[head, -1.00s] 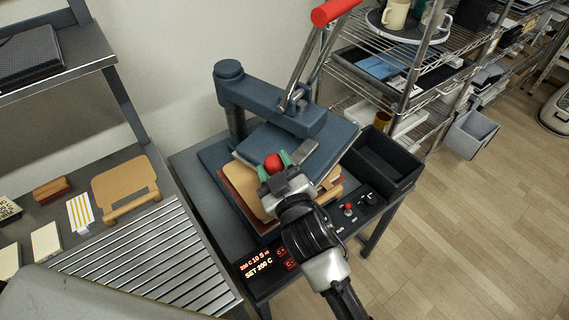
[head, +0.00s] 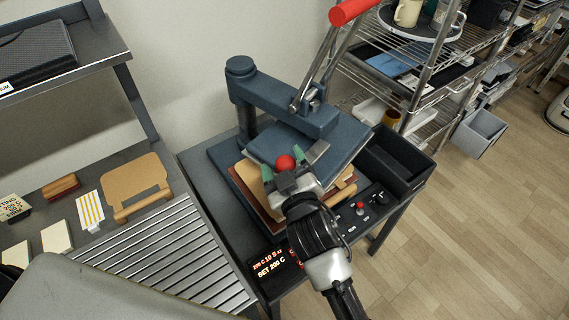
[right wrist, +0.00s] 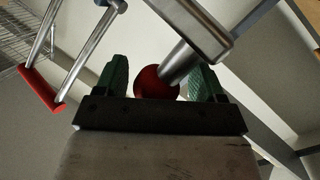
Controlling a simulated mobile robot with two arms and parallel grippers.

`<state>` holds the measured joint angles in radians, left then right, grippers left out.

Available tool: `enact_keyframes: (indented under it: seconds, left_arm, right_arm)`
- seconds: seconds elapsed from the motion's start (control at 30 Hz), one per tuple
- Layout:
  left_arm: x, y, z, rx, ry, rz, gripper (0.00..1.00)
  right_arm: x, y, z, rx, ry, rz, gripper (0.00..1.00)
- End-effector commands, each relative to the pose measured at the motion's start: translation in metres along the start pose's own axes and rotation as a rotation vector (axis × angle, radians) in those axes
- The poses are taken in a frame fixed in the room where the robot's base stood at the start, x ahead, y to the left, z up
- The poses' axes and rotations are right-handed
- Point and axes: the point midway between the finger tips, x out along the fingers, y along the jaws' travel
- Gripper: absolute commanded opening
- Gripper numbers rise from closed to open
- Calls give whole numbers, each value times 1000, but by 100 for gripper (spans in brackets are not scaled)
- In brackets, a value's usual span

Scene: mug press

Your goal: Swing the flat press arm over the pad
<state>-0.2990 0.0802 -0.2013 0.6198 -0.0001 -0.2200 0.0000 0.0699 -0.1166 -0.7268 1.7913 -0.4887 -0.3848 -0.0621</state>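The blue-grey press (head: 268,97) stands on a dark cart, its arm reaching right from a post. Its flat plate (head: 335,140) lies above the tan and brown layers of the pad (head: 247,184), which show at the front and left. A red ball knob (head: 285,162) sits at the plate's front. My right gripper (head: 293,163) is open, with its green fingers on either side of the knob. The right wrist view shows the knob (right wrist: 155,83) on a metal rod between the spread fingers, nearer the left finger. My left gripper is not in view.
A red-gripped lever (head: 353,11) rises above the press. A slatted bench (head: 170,260) stands left, a wire shelf (head: 420,75) right.

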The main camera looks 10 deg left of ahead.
Motion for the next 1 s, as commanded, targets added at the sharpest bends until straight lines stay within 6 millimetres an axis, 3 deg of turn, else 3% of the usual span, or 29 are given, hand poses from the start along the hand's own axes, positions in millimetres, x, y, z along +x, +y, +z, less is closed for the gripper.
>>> enact_keyframes:
  seconds: [0.27,0.7,1.0]
  left_arm:
    - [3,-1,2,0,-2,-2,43]
    - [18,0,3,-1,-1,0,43]
    - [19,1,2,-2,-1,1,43]
  right_arm:
    - [-13,-1,2,2,0,-2,69]
    - [-93,-2,2,2,-2,-3,69]
    - [-105,-1,0,1,-1,-2,69]
